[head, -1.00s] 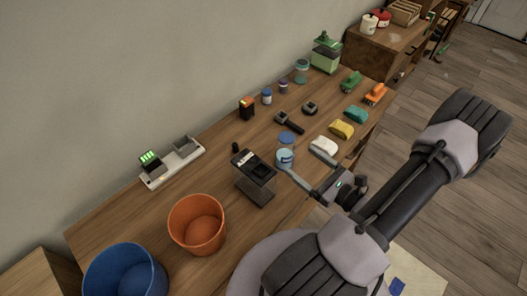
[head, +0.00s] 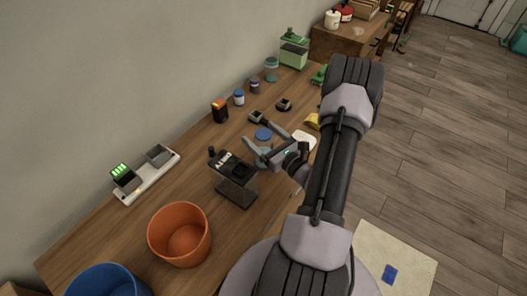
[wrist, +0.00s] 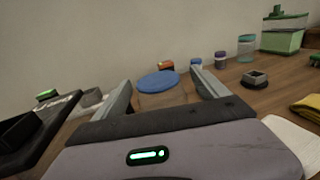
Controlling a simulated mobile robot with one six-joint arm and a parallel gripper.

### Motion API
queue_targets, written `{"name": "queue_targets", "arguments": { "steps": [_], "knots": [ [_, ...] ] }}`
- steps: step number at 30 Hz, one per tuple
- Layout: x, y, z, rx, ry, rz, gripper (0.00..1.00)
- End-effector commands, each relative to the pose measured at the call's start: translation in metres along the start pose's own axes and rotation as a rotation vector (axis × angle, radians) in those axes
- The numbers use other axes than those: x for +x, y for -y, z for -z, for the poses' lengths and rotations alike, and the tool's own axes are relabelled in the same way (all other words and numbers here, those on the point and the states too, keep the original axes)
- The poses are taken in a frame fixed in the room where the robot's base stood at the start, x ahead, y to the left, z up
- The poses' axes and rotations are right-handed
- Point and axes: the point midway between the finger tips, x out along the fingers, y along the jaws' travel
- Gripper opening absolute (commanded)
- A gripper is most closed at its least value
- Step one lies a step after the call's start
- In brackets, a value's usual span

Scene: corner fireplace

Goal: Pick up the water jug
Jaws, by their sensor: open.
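The water jug looks clear, with a flat blue lid (head: 263,134) and pale blue lower down; it stands upright on the wooden table. My gripper (head: 261,141) is open, with one finger on each side of the jug in the head view. In the wrist view the blue lid (wrist: 158,82) shows between the two spread fingers (wrist: 162,92), and the see-through body below it is partly hidden by my gripper. I cannot tell whether either finger touches the jug.
Small jars stand along the wall. An orange bucket (head: 180,236) and blue bucket (head: 108,281) are at the near left.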

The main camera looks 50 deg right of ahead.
Motion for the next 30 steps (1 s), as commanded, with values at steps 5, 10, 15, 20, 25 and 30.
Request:
{"name": "queue_targets", "arguments": {
  "steps": [5, 10, 15, 20, 25, 30],
  "knots": [
    [0.018, 0.000, 0.001, 0.000, -0.001, 0.000, 0.83],
    [0.018, 0.000, 0.001, 0.001, -0.001, 0.000, 0.83],
    [0.018, 0.000, 0.001, 0.000, -0.001, 0.000, 0.50],
    [0.018, 0.000, 0.001, 0.001, -0.001, 0.000, 0.19],
    [0.018, 0.000, 0.001, 0.001, -0.002, 0.000, 0.00],
    [0.018, 0.000, 0.001, 0.000, -0.001, 0.000, 0.00]
  ]
}}
